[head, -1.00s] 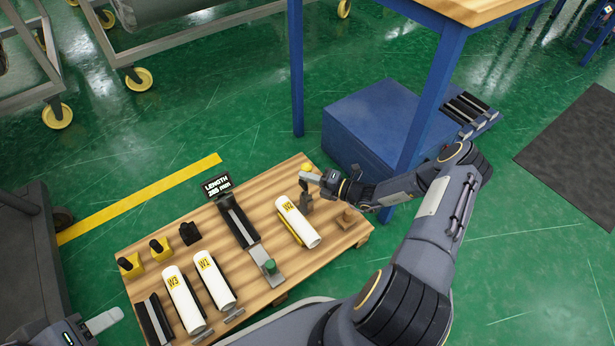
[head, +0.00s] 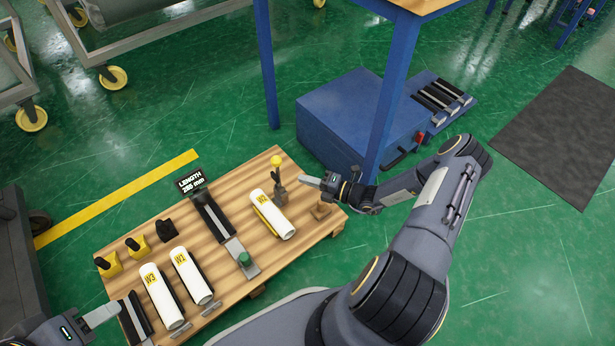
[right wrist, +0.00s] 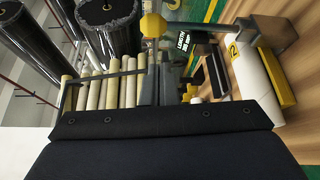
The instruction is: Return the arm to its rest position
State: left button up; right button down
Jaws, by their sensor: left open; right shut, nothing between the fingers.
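My right arm reaches in from the lower right. My left gripper (head: 100,316) is open at the lower left, near the board's corner, mostly cut off. White wrapped roll W2 (head: 272,214) lies on the board near the post. Rolls W1 (head: 191,277) and W3 (head: 164,299) lie side by side further left.
The wooden board (head: 297,245) also holds a length gauge with a black display (head: 191,181), a green knob (head: 245,259) and yellow blocks (head: 138,247). A blue box (head: 340,113) and blue table leg (head: 389,100) stand behind my right arm.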

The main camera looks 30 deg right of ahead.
dwell(0.3)
jog(key=s+a+r+n+g, duration=0.3)
jog(key=r+n, duration=0.5)
jog(key=s+a+r+n+g, duration=0.2)
jog(key=a+r+n+g, duration=0.15)
jog(key=r+n, duration=0.4)
jog(key=s+a+r+n+g, duration=0.2)
jog(key=s+r+n+g, duration=0.15)
jog(key=r+n, duration=0.4)
jog(key=s+r+n+t+h, duration=0.1)
jog(key=s+r+n+h, duration=0.3)
jog(key=s+n, duration=0.55)
jog(key=s+r+n+t+h, duration=0.1)
jog(key=s+r+n+h, duration=0.3)
jog(key=s+n, duration=0.55)
notch_tip(320, 180, up, 36)
jog(key=w+n+y+p, duration=0.1)
jog(key=p, duration=3.3)
jog(key=shift+w+a+p, duration=0.2)
jog(key=shift+a+p, duration=0.15)
jog(key=shift+f, duration=0.1)
